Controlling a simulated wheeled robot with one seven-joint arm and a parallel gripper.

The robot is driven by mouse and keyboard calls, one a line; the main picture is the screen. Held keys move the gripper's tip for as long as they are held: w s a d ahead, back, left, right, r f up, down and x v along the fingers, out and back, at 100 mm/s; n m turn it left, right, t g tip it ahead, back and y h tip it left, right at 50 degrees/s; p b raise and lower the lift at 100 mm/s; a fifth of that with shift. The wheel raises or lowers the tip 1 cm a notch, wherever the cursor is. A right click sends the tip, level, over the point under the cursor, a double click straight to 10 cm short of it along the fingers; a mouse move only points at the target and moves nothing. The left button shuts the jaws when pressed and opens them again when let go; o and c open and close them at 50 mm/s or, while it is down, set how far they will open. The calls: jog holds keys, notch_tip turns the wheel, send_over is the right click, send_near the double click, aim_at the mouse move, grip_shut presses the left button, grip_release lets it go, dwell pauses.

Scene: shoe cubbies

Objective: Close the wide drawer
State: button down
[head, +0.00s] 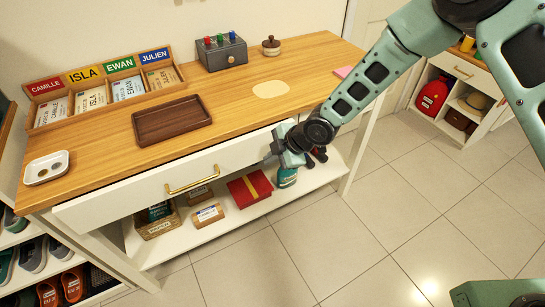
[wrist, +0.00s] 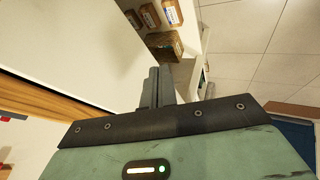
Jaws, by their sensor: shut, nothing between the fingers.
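The wide drawer (head: 150,190) is under the front edge of the wooden counter. It has a white front and a brass bar handle (head: 192,180). Its front appears to stand out a little from the counter. My gripper (head: 272,154) is at the right end of the drawer front, well right of the handle. In the wrist view, my gripper's fingers (wrist: 156,86) are together and hold nothing, with a broad white panel (wrist: 70,50) beside them. I cannot tell whether the fingers touch the drawer. The drawer's inside is hidden.
The counter (head: 240,105) bears a brown tray (head: 172,120), a name-card rack (head: 105,90), a grey button box (head: 222,52) and a white dish (head: 46,168). A lower shelf (head: 225,222) holds boxes and a red package (head: 249,189). Tiled floor (head: 400,220) is clear in front.

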jog(key=v, duration=1)
jog(key=shift+s, duration=0.1)
